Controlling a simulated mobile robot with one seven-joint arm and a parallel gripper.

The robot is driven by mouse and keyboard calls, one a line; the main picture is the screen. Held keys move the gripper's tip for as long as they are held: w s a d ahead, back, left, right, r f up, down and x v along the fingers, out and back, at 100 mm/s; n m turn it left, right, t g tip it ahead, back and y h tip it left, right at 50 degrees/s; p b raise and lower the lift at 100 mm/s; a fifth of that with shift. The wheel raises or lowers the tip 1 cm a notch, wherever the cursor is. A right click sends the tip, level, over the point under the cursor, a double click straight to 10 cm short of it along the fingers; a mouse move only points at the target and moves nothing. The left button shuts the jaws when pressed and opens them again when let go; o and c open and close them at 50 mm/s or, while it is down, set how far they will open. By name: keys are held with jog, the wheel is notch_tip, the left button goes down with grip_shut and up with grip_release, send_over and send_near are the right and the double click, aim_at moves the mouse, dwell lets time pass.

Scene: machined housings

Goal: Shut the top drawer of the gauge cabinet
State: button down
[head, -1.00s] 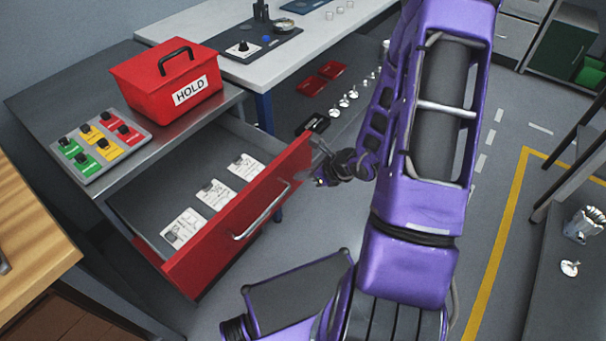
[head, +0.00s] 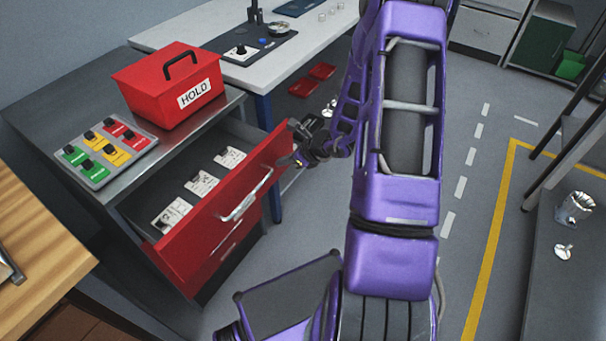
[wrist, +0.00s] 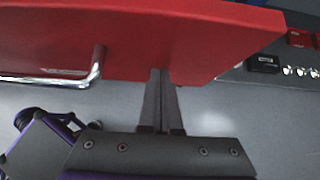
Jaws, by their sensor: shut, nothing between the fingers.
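The gauge cabinet (head: 185,105) stands at the left with a grey metal top. Its red top drawer (head: 200,225) is partly out, with a chrome handle (head: 246,196) on the front and several white cards inside. In the wrist view the red drawer front (wrist: 140,40) fills the upper part, with the handle (wrist: 97,65) at the left. My gripper (head: 297,160) is at the far right end of the drawer front. In the wrist view its fingers (wrist: 160,75) are shut, empty, and reach the drawer front's edge; whether they touch it is hard to tell.
A red HOLD box (head: 165,88) and a panel of coloured tags (head: 107,150) sit on the cabinet top. A white bench (head: 230,60) stands behind. A wooden table (head: 40,240) is at the left. Open floor lies right of my arm.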

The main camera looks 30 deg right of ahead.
jog(key=w+a, duration=0.3)
jog(key=w, duration=0.2)
jog(key=w+a, duration=0.3)
jog(key=w, duration=0.2)
jog(key=w+a, duration=0.3)
jog(key=w, duration=0.2)
jog(key=shift+w+a, duration=0.3)
jog(key=shift+w, duration=0.05)
jog(key=shift+w+a+r, duration=0.1)
jog(key=shift+r, duration=0.15)
